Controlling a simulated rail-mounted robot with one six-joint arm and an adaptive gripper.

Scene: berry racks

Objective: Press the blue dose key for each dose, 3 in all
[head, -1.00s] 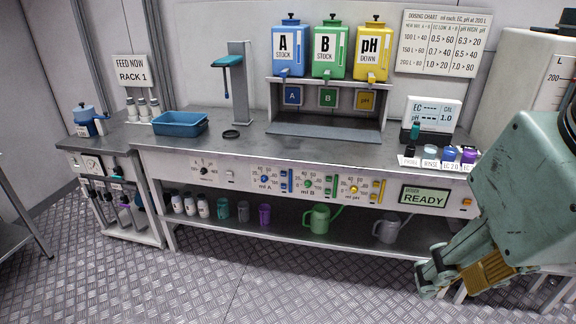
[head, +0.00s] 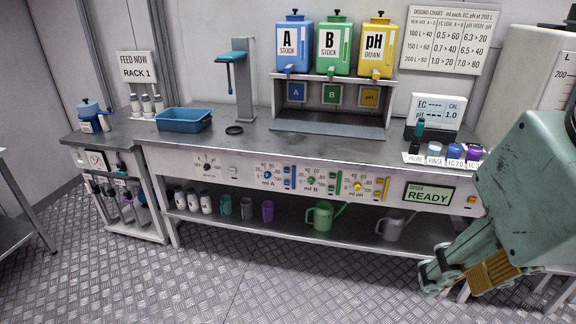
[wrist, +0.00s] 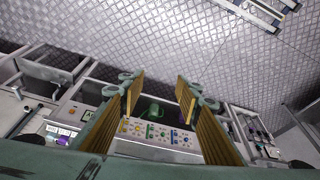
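The dosing panel (head: 228,170) runs along the front of the bench. Its ml A section has a blue dial (head: 267,175) and an upright blue part (head: 289,178) beside it, which looks like the blue key; details are too small to tell. Green and yellow sets sit to its right. The display (head: 428,194) reads READY. My gripper (head: 428,277) is at the lower right, in front of the bench and apart from the panel. In the wrist view my gripper (wrist: 158,92) is open and empty, with the panel (wrist: 157,138) visible between its fingers.
Blue A, green B and yellow pH containers (head: 335,48) stand on a dispenser shelf. A blue tray (head: 184,121) and several small bottles (head: 453,152) are on the bench. Watering cans and bottles stand on the lower shelf. The floor in front is clear.

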